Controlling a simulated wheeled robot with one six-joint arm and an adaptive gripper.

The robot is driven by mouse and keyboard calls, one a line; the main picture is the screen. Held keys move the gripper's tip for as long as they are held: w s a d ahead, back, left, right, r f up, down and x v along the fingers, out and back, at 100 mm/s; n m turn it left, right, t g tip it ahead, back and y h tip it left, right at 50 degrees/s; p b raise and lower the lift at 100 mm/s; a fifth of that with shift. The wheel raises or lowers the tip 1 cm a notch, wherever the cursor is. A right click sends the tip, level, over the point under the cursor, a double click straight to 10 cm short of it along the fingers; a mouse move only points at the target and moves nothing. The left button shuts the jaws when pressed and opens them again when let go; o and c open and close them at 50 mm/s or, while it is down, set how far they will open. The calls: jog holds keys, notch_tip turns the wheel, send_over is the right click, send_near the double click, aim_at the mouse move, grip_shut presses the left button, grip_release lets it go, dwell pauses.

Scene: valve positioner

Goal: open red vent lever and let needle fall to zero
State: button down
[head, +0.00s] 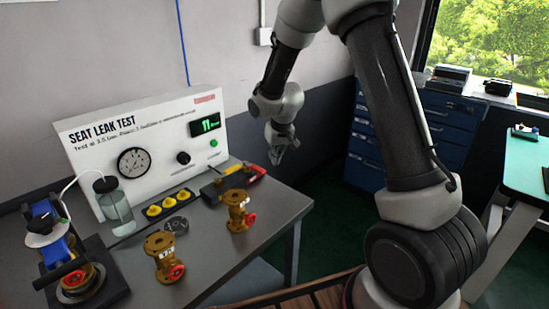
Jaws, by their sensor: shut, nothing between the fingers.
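The white Seat Leak Test panel (90,165) stands at the back of the grey bench. Its round gauge (134,162) has a dark needle, too small to read exactly. A green digital display (206,125) appears to read 11. I cannot tell for certain which red part is the vent lever. My gripper (281,153) is shut and empty, above and right of that fixture near the bench's right edge.
Two brass valves with red handwheels (165,256) (239,211) stand on the bench. A clear bottle (115,207), a yellow-capped strip (167,203) and a blue clamped assembly (62,250) are at left. Blue drawers (369,141) stand behind. Bare bench (222,268) lies front right.

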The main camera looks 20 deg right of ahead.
jog(key=s+a+r, duration=0.1)
jog(key=a+r, duration=0.2)
jog(key=r, duration=0.6)
jog(key=shift+s+r, duration=0.15)
jog(key=shift+s, duration=0.25)
jog(key=s+d+f+n+g, duration=0.1)
jog(key=s+d+f+g, duration=0.1)
jog(key=s, duration=0.5)
jog(key=s+d+r+t, duration=0.1)
jog(key=s+d+r, duration=0.3)
jog(key=s, duration=0.5)
jog(key=s+d+r+m, duration=0.1)
jog(key=s+d+r, duration=0.3)
jog(key=s, duration=0.5)
jog(key=s+d+r+m+t, duration=0.1)
jog(key=s+d+r, duration=0.3)
jog(key=s+r, duration=0.3)
jog(key=s, duration=0.2)
jog(key=shift+s+d+t, duration=0.15)
jog(key=shift+s+t, duration=0.15)
jog(key=shift+s, duration=0.05)
